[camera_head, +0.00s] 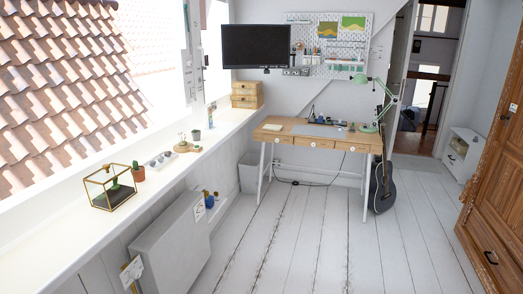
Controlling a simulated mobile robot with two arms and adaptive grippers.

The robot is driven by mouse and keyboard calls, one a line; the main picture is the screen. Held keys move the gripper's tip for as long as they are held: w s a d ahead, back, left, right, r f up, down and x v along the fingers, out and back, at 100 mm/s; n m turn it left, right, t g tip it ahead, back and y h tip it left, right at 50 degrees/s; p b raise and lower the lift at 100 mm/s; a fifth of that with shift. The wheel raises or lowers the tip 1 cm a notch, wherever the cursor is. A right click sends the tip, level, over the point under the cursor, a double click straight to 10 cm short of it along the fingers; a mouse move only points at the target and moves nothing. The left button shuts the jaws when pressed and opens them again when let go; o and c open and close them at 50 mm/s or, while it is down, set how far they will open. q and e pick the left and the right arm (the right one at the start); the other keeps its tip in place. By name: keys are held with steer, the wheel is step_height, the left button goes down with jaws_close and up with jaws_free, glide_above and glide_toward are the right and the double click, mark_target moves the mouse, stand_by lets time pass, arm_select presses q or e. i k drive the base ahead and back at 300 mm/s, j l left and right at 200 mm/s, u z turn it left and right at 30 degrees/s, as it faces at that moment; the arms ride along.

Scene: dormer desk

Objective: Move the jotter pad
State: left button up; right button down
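A small pale yellow pad (272,127), which looks like the jotter pad, lies flat near the left end of the wooden desk (300,131). It is too small in the view to make out details. The desk stands at the far side of the room against the back wall. Neither of my grippers is in view.
White plank floor (300,240) lies clear before the desk. A long white sill (150,185) with a glass terrarium (110,188) and pots runs along the left, above a radiator (172,250). A guitar (384,185) leans by the desk; a wooden wardrobe (490,190) stands right.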

mark_target(270, 127)
steer(key=i, duration=1.25)
steer(key=i+l+u, duration=0.1)
steer(key=i, duration=1.15)
steer(key=i+l, duration=0.1)
steer(key=i, duration=1.15)
